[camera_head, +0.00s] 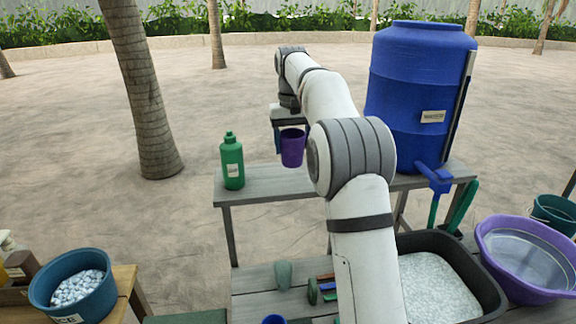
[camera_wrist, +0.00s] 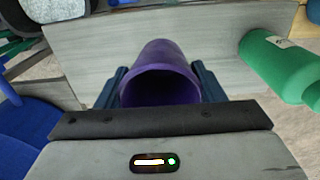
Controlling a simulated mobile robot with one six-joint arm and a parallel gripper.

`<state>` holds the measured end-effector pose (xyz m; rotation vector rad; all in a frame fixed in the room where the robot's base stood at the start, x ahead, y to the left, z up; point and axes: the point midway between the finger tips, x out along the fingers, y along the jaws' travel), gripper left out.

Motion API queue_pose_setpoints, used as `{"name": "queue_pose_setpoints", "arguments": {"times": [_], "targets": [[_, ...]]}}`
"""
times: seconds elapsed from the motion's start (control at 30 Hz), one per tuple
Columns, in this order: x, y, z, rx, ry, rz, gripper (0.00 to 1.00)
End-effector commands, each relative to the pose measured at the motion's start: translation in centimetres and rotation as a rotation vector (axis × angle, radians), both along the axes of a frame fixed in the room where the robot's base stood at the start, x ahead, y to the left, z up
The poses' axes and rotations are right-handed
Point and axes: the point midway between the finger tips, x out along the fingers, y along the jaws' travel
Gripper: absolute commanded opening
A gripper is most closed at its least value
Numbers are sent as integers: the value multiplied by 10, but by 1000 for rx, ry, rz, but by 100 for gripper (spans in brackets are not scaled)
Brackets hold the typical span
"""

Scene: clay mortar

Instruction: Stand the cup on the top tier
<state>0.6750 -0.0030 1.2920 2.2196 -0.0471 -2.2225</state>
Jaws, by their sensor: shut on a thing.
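A purple cup (camera_head: 292,148) is in my gripper (camera_head: 290,130). In the wrist view the cup (camera_wrist: 160,80) sits between the two dark blue fingers, its open mouth toward the camera. My gripper (camera_wrist: 160,88) is shut on it. In the head view the cup looks upright, over or at the back edge of the grey top tier (camera_head: 265,183). I cannot tell whether its base touches the board. The top tier (camera_wrist: 85,50) also shows behind the cup in the wrist view.
A green bottle (camera_head: 232,162) stands on the top tier left of the cup. A large blue barrel (camera_head: 415,90) with a tap stands at the right. Below are a black tray of white pellets (camera_head: 435,285) and a purple basin (camera_head: 525,255). The tier between bottle and cup is clear.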

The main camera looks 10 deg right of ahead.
Motion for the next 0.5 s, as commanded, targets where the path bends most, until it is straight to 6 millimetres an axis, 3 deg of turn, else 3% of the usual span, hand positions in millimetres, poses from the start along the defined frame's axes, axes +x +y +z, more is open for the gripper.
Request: {"name": "queue_pose_setpoints", "arguments": {"times": [0.4,0.5], "targets": [[-1,10,-52,0,2,17,39],[0,10,-57,0,-1,17,39]]}}
